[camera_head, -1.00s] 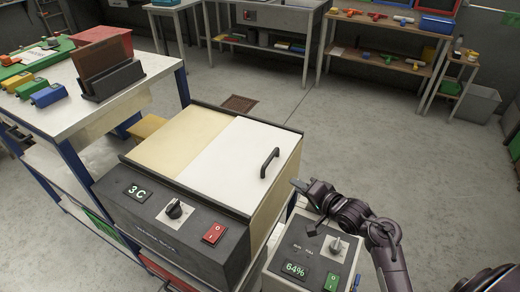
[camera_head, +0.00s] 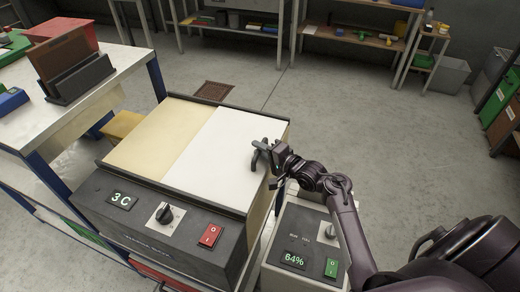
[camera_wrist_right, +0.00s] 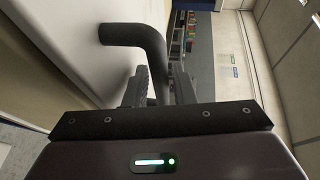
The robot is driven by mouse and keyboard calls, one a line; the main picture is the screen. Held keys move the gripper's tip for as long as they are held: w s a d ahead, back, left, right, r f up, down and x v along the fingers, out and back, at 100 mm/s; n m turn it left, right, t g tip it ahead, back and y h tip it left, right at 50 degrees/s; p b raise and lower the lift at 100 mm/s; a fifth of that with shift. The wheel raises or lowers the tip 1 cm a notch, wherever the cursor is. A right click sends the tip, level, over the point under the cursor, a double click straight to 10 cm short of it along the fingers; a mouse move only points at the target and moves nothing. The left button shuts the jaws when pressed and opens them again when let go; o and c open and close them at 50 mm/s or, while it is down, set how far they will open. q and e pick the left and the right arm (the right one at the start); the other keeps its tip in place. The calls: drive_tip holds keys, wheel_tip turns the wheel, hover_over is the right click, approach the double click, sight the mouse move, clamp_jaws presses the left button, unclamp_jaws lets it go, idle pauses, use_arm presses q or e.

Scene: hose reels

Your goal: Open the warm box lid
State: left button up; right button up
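The warm box (camera_head: 140,222) is a dark-fronted cabinet whose lid (camera_head: 225,150), half cream and half white, lies flat and closed. A black bar handle (camera_head: 256,158) stands near the lid's right edge. My right gripper (camera_head: 266,152) is at this handle. In the right wrist view, the handle (camera_wrist_right: 150,42) bends down between the fingers of the right gripper (camera_wrist_right: 160,85). The fingers stand apart on either side of the bar, with little gap; firm contact cannot be made out. My left gripper is not in view.
The box front carries a 3 C display (camera_head: 121,200), a black knob (camera_head: 165,213) and a red switch (camera_head: 209,236). A grey control unit (camera_head: 305,240) showing 64% stands close at the right. A white workbench (camera_head: 60,110) stands at the left. The floor behind is open.

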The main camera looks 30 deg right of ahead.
sight(195, 140)
drive_tip(key=c, duration=0.5)
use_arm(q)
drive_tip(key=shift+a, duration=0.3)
use_arm(e)
drive_tip(key=shift+w+a, duration=0.1)
